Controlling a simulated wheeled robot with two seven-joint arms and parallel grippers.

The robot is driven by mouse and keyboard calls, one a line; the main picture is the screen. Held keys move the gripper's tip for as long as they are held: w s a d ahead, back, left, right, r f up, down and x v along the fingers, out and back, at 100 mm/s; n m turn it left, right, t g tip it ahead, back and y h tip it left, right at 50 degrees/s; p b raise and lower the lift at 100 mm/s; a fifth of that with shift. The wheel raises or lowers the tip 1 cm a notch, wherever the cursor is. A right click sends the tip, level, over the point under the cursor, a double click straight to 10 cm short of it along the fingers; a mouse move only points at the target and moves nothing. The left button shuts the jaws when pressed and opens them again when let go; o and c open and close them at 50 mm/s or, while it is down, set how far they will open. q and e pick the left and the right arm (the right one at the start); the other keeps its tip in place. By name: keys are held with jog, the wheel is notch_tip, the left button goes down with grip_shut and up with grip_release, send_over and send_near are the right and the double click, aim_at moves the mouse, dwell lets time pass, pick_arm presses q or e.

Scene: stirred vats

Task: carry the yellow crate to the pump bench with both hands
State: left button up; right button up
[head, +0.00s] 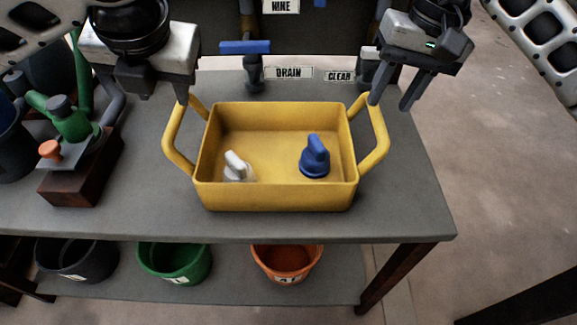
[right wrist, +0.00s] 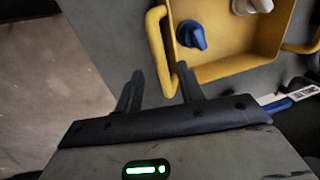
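The yellow crate (head: 275,197) sits upright on the grey table, with a loop handle at each side. A white knobbed piece (head: 238,167) and a blue knobbed piece (head: 315,157) stand inside it. My left gripper (head: 166,92) is above the left handle (head: 174,140). One finger shows near that handle's far end; the other is mostly hidden, but it looks open. My right gripper (head: 394,92) is open and empty near the far end of the right handle (head: 380,140). In the right wrist view its fingers (right wrist: 158,88) spread around the handle's near end; I cannot tell the height gap.
A green valve on a brown block (head: 75,180) stands on the table at left. A blue-handled tap (head: 250,60) and DRAIN (head: 289,72) and CLEAR (head: 340,76) labels are behind the crate. Several buckets, one orange (head: 287,262), sit below.

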jog(key=r, duration=0.3)
jog(key=d+r, duration=0.1)
jog(key=r, duration=0.1)
jog(key=shift+d+r, duration=0.1)
jog(key=shift+r, duration=0.3)
